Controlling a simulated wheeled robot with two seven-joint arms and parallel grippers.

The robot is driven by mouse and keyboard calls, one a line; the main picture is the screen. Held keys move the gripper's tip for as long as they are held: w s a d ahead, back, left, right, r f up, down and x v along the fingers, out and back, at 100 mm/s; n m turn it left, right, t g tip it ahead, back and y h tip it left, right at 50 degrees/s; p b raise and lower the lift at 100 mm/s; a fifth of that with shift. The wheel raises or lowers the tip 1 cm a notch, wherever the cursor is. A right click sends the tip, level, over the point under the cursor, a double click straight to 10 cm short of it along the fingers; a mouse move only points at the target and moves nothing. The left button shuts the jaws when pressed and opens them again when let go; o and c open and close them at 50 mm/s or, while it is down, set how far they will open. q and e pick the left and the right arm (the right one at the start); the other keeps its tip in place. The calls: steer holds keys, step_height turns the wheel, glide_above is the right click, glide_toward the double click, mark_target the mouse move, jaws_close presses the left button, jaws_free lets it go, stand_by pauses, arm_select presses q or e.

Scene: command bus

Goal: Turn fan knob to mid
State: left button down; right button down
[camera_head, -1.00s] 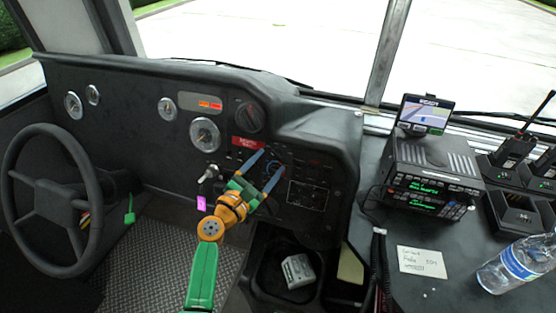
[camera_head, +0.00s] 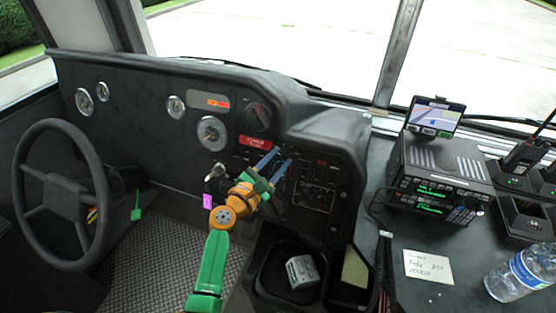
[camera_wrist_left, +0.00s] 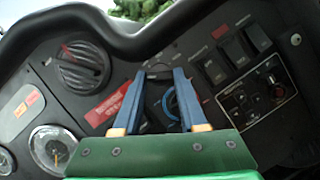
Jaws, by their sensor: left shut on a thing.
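My left gripper (camera_head: 278,159) reaches the dark dashboard panel (camera_head: 316,180), its two blue fingers closed in on a small dark knob. In the left wrist view the knob (camera_wrist_left: 159,73) lies between the fingertips, mostly hidden; its pointer and setting cannot be read. I take it as the fan knob, though no label is legible. A dial with a blue arc (camera_wrist_left: 172,104) shows between the fingers, lower down. A larger round knob (camera_head: 258,117), also in the left wrist view (camera_wrist_left: 82,65), stands apart up and left. My right gripper is not in view.
A red label (camera_head: 255,143) and gauge (camera_head: 212,133) sit left of the fingers. Switches (camera_wrist_left: 228,55) lie close on the right. The steering wheel (camera_head: 62,190) is far left.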

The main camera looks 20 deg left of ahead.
arm_select(q)
steer(key=m+g, duration=0.1)
steer(key=m, duration=0.1)
steer(key=m+h+p, duration=0.1)
steer(key=m, duration=0.2)
steer(key=shift+a+r+m+g+h, duration=0.2)
steer(key=shift+m+g+h, duration=0.1)
steer(key=shift+g, duration=0.1)
steer(key=m+g+p, duration=0.1)
steer(key=m+p, duration=0.1)
steer(key=m, duration=0.1)
steer(key=shift+w+r+m, duration=0.1)
steer(key=shift+r+m, duration=0.05)
steer(key=shift+m, duration=0.25)
steer(key=m+g+p, duration=0.1)
steer(key=m, duration=0.1)
steer(key=m+g+p, duration=0.1)
steer(key=m, duration=0.1)
steer(key=m+p, duration=0.1)
steer(key=m, duration=0.1)
steer(key=shift+r+g+p, duration=0.3)
steer(key=shift+g+p, duration=0.1)
steer(key=shift+w+m+g+y+p, duration=0.1)
steer(key=shift+m+g+y+p, duration=0.3)
steer(key=shift+m+p, duration=0.7)
steer(key=shift+d+f+m, duration=0.1)
steer(key=shift+f+m, duration=0.05)
steer(key=shift+m, duration=0.15)
steer(key=shift+c, duration=2.3)
jaws_free()
